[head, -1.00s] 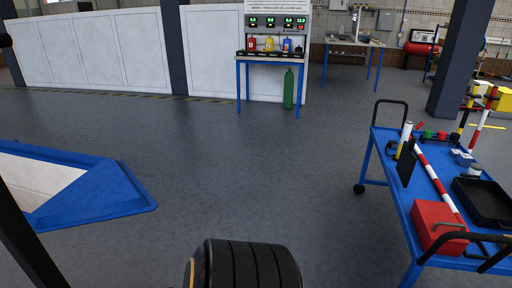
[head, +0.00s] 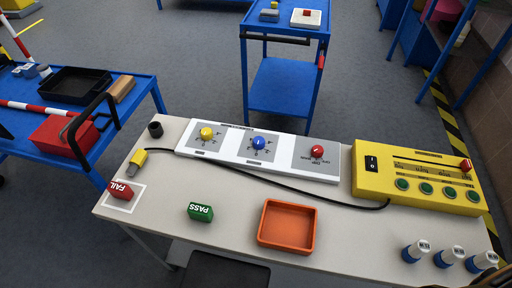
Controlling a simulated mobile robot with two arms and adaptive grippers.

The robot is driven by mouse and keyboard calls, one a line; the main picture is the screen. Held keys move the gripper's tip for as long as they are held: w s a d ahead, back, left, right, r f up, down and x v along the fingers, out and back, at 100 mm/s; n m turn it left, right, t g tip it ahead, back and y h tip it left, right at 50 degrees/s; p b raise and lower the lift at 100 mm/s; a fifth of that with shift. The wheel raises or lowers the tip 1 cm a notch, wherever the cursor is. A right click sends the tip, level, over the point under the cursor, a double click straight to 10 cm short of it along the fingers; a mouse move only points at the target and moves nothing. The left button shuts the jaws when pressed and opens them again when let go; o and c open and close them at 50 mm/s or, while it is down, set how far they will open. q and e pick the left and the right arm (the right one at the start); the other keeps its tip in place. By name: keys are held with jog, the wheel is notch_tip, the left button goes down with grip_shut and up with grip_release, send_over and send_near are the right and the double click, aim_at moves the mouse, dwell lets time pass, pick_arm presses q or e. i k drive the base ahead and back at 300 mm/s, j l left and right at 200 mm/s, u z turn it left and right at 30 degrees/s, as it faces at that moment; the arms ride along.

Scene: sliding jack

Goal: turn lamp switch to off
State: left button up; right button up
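A light grey panel (head: 264,151) lies on the workbench (head: 340,222) with three round knobs: yellow (head: 207,133), blue (head: 259,142) and red (head: 317,151). Their small printed labels are too small to read surely, so I cannot tell which one is the lamp switch or how each is set. To its right a yellow control box (head: 417,178) carries a black rocker switch (head: 371,164), a slider with a red knob (head: 465,165) and several green buttons.
On the bench are a red FAIL block (head: 121,190), a green PASS block (head: 200,212), an orange tray (head: 287,226), several white-and-blue cylinders at the right and a black cable (head: 290,187). A blue cart (head: 140,86) stands left, another blue trolley (head: 283,88) behind.

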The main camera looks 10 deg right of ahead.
aim_at(318, 151)
jog(key=k+l+u, duration=0.25)
jog(key=k+l, duration=0.55)
jog(key=l, duration=0.15)
jog(key=k+j+u, duration=0.1)
jog(key=k+j, duration=0.15)
jog(key=k, duration=0.15)
jog(key=k+j+u, duration=0.15)
jog(key=k, duration=0.25)
jog(key=j, duration=0.1)
